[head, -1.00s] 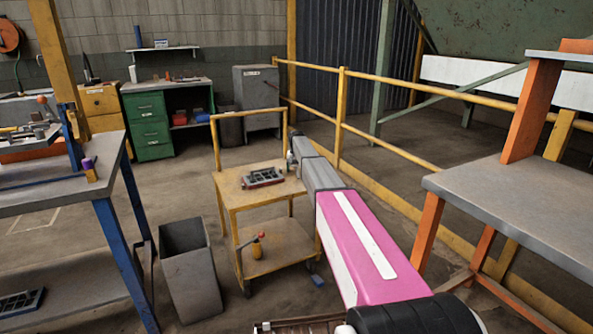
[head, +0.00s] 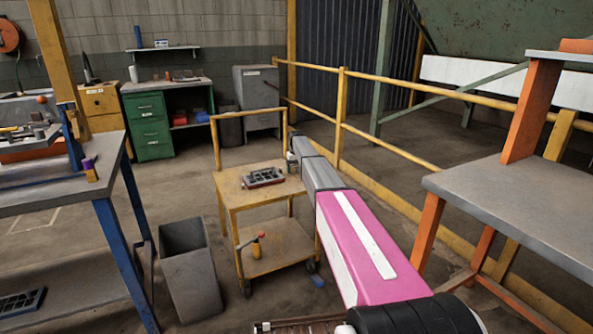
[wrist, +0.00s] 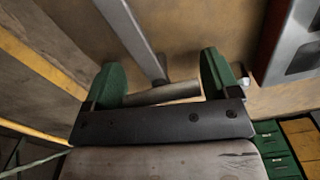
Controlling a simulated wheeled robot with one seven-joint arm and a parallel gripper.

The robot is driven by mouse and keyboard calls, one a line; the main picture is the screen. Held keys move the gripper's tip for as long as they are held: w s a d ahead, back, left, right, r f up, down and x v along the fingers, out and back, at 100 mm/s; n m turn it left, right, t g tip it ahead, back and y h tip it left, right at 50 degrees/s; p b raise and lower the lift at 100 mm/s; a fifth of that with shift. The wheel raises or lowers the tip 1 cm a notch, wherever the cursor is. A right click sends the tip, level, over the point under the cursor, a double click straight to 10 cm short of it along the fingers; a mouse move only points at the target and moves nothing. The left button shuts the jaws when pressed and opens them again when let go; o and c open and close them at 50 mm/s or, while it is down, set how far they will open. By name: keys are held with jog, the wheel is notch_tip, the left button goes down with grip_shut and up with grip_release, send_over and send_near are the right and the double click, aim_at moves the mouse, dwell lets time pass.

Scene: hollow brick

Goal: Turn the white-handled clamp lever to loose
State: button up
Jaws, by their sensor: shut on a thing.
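In the wrist view, the two green fingers of my gripper (wrist: 161,82) stand wide apart. A pale grey cylindrical bar, which looks like the handle of the clamp lever (wrist: 162,94), lies crosswise between them. A flat grey arm runs from it to the top edge of the picture. The bar spans most of the gap and my gripper is shut on it. The lever's pivot is out of view. In the head view, my own arm reaches over the right side of the yellow cart (head: 232,194) and hides the lever and most of my gripper.
A grey bin (head: 190,275) stands left of the cart, a yellow railing (head: 385,90) behind, and a grey-topped bench (head: 520,205) at right.

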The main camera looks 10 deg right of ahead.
jog(key=shift+d, duration=0.2)
jog(key=o, duration=0.7)
jog(key=shift+a+r, duration=0.1)
jog(key=shift+r, duration=0.05)
notch_tip(320, 180, up, 11)
jog(key=shift+f, duration=0.2)
jog(key=shift+s, duration=0.1)
